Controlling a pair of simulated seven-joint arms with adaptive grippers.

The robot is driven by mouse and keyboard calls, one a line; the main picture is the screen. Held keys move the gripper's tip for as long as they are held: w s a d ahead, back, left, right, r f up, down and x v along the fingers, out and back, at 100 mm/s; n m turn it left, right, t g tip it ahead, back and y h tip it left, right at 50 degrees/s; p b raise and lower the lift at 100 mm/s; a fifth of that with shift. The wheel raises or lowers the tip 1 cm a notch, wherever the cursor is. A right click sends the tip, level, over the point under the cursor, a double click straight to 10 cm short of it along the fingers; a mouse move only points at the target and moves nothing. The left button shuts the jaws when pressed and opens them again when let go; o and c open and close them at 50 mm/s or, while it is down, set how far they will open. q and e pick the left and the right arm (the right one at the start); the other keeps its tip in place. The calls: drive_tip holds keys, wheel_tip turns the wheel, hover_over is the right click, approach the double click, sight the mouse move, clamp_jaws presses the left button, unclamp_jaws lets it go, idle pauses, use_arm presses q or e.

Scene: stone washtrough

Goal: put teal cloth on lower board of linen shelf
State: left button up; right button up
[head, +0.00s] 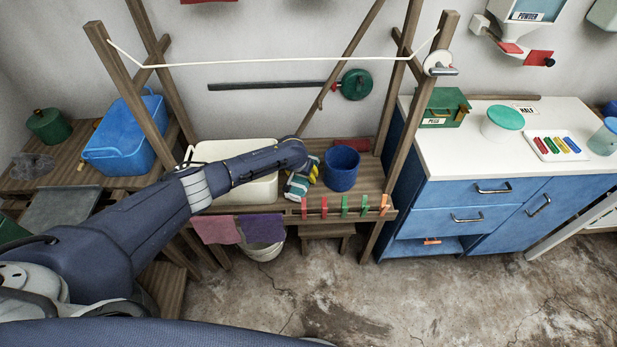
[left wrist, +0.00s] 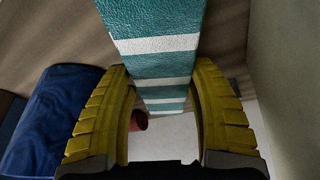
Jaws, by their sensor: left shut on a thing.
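The teal cloth with white stripes (head: 297,187) is at the wooden bench, between a white basin and a blue bucket. My left gripper (head: 307,171), with yellow fingers, is shut on it. In the left wrist view the teal cloth (left wrist: 155,62) runs between the two yellow fingers of my left gripper (left wrist: 160,85). In the head view the gripper and arm hide part of the cloth. I cannot make out a linen shelf for certain in either view. My right gripper is not in view.
The white basin (head: 262,190) is left of the cloth, and the blue bucket (head: 341,169) stands close on its right. Clothes pegs (head: 324,206) line the bench front. Purple cloth (head: 262,228) hangs below. A wooden frame with a line (head: 270,60) rises around the bench.

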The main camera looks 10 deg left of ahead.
use_arm(q)
drive_tip(key=shift+f, duration=0.7)
drive_tip(key=shift+f, duration=0.1)
drive_tip(key=o, duration=1.3)
drive_tip(key=shift+v, duration=3.45)
drive_tip(key=shift+s+r, duration=0.1)
drive_tip(key=shift+r, duration=0.3)
drive_tip(key=shift+c, duration=0.9)
